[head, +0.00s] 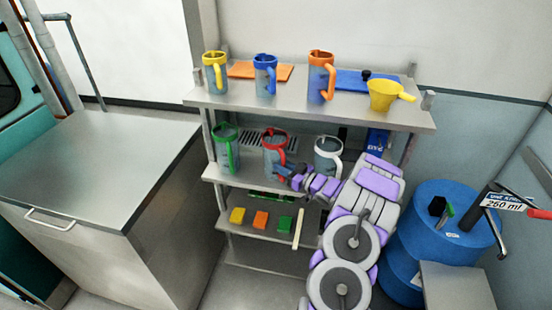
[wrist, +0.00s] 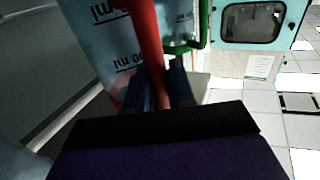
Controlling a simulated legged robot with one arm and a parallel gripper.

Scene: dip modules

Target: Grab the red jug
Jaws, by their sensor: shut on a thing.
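The red jug (head: 270,155), clear-sided with a red rim and handle, stands on the second shelf between the green jug (head: 226,150) and the white jug (head: 328,155). My gripper (head: 283,170) reaches in from the right and is at the red jug's handle. In the wrist view the red handle (wrist: 147,45) runs down between the two dark fingers of my gripper (wrist: 157,90), which are shut on it. The jug's clear wall with printed marks (wrist: 105,60) is just behind the handle. The fingertips are partly hidden by the handle.
The top shelf (head: 230,97) holds yellow, blue and orange jugs and a yellow scoop (head: 388,95). Lower down are coloured blocks (head: 260,219). A blue barrel (head: 425,245) stands at the right, a steel cabinet (head: 100,170) at the left. The green jug's handle (wrist: 190,45) is close by.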

